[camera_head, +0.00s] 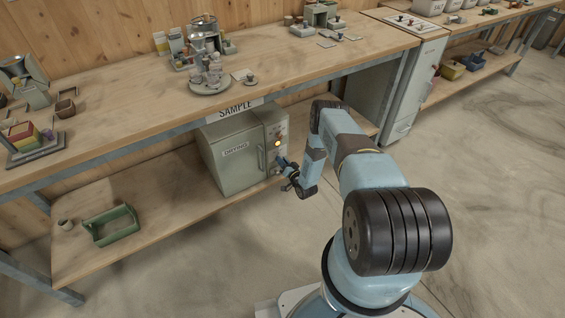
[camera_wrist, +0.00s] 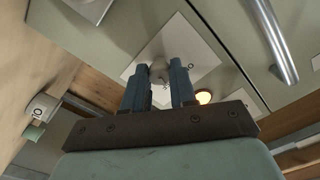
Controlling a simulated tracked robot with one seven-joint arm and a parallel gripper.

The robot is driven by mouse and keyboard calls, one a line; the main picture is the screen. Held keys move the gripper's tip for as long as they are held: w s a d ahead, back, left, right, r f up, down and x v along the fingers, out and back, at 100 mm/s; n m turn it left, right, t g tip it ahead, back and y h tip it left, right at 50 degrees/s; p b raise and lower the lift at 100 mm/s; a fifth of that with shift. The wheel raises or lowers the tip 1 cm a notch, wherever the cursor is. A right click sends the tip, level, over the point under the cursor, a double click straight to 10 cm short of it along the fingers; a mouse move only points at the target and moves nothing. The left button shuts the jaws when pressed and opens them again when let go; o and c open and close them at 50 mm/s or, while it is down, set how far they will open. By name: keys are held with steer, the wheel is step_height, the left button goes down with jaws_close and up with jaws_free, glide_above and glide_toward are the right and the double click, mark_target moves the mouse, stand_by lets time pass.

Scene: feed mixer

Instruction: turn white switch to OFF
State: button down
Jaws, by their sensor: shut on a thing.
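The white switch (camera_wrist: 158,70) is a pale knob on a white square plate (camera_wrist: 196,50) with small dark marks, in the wrist view. My gripper (camera_wrist: 160,78) has one finger on either side of the knob and is shut on it. The fingers hide part of the knob and plate. In the head view my gripper (camera_head: 281,163) is at the right part of the front of a grey-green drying oven (camera_head: 232,166); the switch itself is too small to make out there. A yellow-orange lamp (camera_wrist: 203,97) glows beside the plate, and it also shows in the head view (camera_head: 277,143).
The oven's bar handle (camera_wrist: 275,40) is close to the plate. The oven stands on a lower shelf beneath a wooden bench (camera_head: 150,100) with a SAMPLE label (camera_head: 237,110). A green open tray (camera_head: 110,226) lies farther left. The floor in front is clear.

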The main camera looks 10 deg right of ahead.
steer(key=shift+d+m, duration=0.15)
steer(key=shift+m, duration=0.95)
steer(key=shift+d, duration=0.1)
steer(key=c, duration=0.9)
jaws_free()
steer(key=v, duration=1.3)
steer(key=shift+s, duration=0.35)
